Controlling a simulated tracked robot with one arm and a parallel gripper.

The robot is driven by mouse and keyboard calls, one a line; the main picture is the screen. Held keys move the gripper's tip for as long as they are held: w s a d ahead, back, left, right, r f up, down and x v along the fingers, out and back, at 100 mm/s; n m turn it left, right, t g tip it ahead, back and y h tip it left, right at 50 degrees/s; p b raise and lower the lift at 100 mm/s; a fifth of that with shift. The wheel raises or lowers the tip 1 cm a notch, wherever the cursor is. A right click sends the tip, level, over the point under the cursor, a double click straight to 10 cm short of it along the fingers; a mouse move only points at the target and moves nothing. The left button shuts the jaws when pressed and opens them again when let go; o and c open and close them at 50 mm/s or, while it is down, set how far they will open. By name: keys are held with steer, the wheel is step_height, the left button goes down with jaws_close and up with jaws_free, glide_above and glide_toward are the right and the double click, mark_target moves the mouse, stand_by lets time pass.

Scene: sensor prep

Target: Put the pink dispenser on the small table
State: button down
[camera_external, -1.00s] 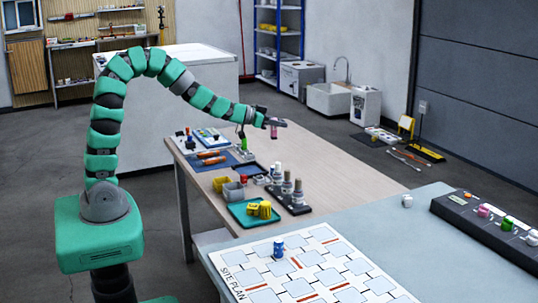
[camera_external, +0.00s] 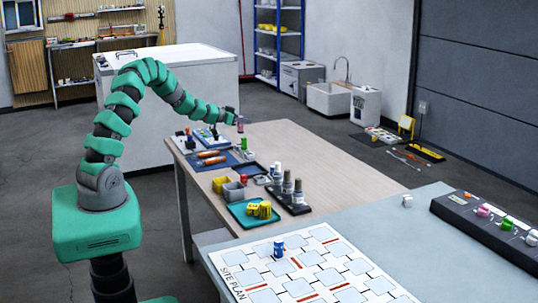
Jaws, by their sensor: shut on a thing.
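My gripper (camera_external: 235,119) is shut on a small pink thing, the pink dispenser (camera_external: 240,128), which hangs below the fingers. It is small in the picture, and its details are hard to make out. It shows against the far edge of the wooden-topped table (camera_external: 335,165), above a small green item (camera_external: 244,144). It appears raised, but its exact height is unclear. I cannot tell for sure which surface is the small table.
A site plan board (camera_external: 240,281) lies on the nearer grey-blue table.

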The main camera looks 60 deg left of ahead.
steer(key=f+b, duration=0.4)
steer(key=f, duration=0.1)
steer(key=a+f+b, duration=0.1)
steer(key=f+b, duration=0.1)
steer(key=shift+s+f+b, duration=0.25)
steer(key=shift+s+b, duration=0.05)
steer(key=shift+b, duration=0.1)
steer(key=shift+a+f, duration=0.1)
steer(key=shift+f, duration=0.2)
stand_by(0.5)
steer(key=c, duration=1.2)
jaws_free()
steer(key=shift+s, duration=0.1)
